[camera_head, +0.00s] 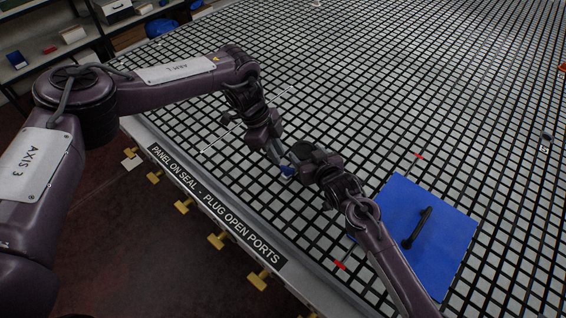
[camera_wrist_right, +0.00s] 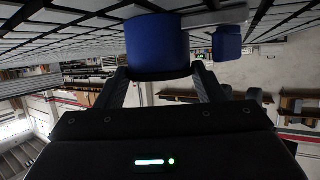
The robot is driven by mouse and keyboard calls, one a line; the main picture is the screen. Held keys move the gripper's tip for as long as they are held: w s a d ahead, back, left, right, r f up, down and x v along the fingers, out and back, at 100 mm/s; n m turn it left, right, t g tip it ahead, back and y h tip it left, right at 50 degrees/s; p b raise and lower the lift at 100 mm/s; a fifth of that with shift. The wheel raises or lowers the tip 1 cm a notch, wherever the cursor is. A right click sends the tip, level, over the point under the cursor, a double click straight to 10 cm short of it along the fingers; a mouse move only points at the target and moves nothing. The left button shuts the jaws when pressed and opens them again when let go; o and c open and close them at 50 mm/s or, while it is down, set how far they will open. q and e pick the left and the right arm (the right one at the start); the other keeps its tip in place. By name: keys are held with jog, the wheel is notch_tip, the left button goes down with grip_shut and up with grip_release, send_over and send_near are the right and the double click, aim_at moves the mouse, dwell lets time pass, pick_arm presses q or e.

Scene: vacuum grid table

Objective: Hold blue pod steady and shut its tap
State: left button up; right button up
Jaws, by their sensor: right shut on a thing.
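The blue pod (camera_wrist_right: 158,46) sits upside down in the right wrist view, between the two fingers of my right gripper (camera_wrist_right: 161,76), which is shut on it. A short grey bar (camera_wrist_right: 218,17) runs from beside it to a smaller blue piece (camera_wrist_right: 227,43); I cannot tell which part is the tap or how it is turned. In the head view only a bit of blue (camera_head: 288,170) shows near the table's front edge, mostly hidden by the grippers. My left gripper (camera_head: 275,155) is close beside it; its fingers are too small and dark to read.
A blue square panel (camera_head: 448,222) with a black handle lies on the grid table at right. Brass-coloured taps (camera_head: 217,241) line the front edge below a labelled strip (camera_head: 215,203). Small red marks (camera_head: 339,265) lie on the grid. The grid behind is mostly clear.

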aim_at(284, 167)
pick_arm(q)
jog(key=x, duration=0.5)
grip_shut()
